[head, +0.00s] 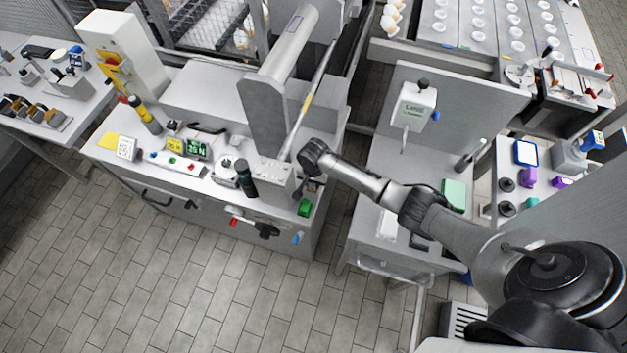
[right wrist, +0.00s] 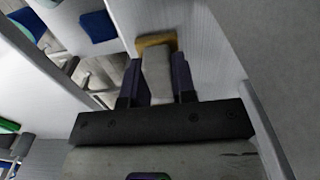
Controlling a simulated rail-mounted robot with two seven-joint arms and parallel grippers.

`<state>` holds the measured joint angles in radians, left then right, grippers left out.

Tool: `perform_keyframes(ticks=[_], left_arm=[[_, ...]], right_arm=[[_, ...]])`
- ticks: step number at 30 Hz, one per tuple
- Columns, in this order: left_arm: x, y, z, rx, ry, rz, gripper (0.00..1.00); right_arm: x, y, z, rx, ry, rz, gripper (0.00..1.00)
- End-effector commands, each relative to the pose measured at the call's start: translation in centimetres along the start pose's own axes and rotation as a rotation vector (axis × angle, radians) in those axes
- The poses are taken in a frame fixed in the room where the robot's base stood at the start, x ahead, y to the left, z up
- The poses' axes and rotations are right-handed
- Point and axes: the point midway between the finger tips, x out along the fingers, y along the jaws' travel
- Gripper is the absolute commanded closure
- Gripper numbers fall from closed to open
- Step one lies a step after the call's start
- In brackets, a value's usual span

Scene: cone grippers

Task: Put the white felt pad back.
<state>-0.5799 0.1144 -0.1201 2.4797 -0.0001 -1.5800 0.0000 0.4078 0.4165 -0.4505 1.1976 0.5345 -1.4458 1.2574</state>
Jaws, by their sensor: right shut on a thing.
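My right gripper (head: 304,188) is low at the right end of the grey machine bench, under my dark wrist, and its fingers are small and partly hidden in the head view. A tan part (right wrist: 155,40) shows at the far end of that piece. I cannot tell whether it touches the pale surface around it. The held piece cannot be made out in the head view. My left gripper is not in view.
A green block (head: 304,208) is close to the right gripper. A second table (head: 372,190) stands to the right, across a narrow gap. The tiled floor in front is clear.

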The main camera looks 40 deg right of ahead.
Motion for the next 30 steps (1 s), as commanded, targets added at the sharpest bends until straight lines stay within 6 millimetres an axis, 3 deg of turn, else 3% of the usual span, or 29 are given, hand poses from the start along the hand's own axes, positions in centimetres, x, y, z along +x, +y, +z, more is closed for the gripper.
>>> perform_keyframes(ticks=[8,17,23,30], left_arm=[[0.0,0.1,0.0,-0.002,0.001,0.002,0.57],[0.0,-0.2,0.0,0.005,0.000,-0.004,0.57],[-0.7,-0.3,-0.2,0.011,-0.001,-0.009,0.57],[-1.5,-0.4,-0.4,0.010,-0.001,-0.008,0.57]], right_arm=[[0.0,0.0,0.0,0.000,0.000,0.000,0.50],[-0.2,0.0,0.0,0.000,0.000,0.000,0.50],[-2.9,0.0,0.0,-0.001,0.001,-0.003,0.50],[-7.4,-0.1,0.0,-0.001,0.000,-0.003,0.50]])
